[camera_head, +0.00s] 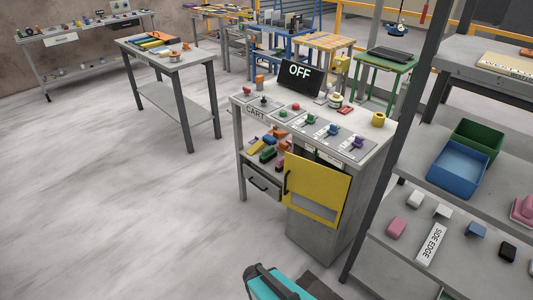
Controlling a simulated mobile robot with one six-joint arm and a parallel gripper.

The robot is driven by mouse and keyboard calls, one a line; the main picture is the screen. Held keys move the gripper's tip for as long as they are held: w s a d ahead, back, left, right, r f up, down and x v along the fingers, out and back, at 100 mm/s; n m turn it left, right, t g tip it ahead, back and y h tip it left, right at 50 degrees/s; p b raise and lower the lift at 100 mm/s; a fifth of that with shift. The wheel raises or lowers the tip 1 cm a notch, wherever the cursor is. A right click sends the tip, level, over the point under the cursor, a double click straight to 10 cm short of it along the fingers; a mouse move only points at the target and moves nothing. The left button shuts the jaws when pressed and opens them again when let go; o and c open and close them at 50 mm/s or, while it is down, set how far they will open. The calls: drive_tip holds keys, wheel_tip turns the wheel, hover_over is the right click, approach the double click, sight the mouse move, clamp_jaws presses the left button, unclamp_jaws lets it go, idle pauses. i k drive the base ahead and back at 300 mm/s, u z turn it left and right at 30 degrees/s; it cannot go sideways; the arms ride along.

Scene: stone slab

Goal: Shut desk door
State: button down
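The desk (345,150) stands right of centre, with a grey top full of controls. Its yellow door (318,185) is on the front of the right-hand grey cabinet (312,236). The door has a black handle (287,182) near its left edge and a pale strip low down. A gap shows between the door's top edge and the desktop, and the door appears to stand out from the cabinet. How far it is open is hard to tell from this angle. My gripper is not in view.
A drawer (262,186) and a shelf of coloured blocks (266,150) are left of the door. A rack with bins (460,170) and a dark post (390,140) stand close on the right. A teal object (270,285) is at the bottom. Floor (140,220) at left is clear.

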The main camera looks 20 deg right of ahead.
sight(329, 188)
drive_tip(key=u, duration=0.55)
drive_tip(key=i, duration=0.9)
drive_tip(key=u, duration=0.55)
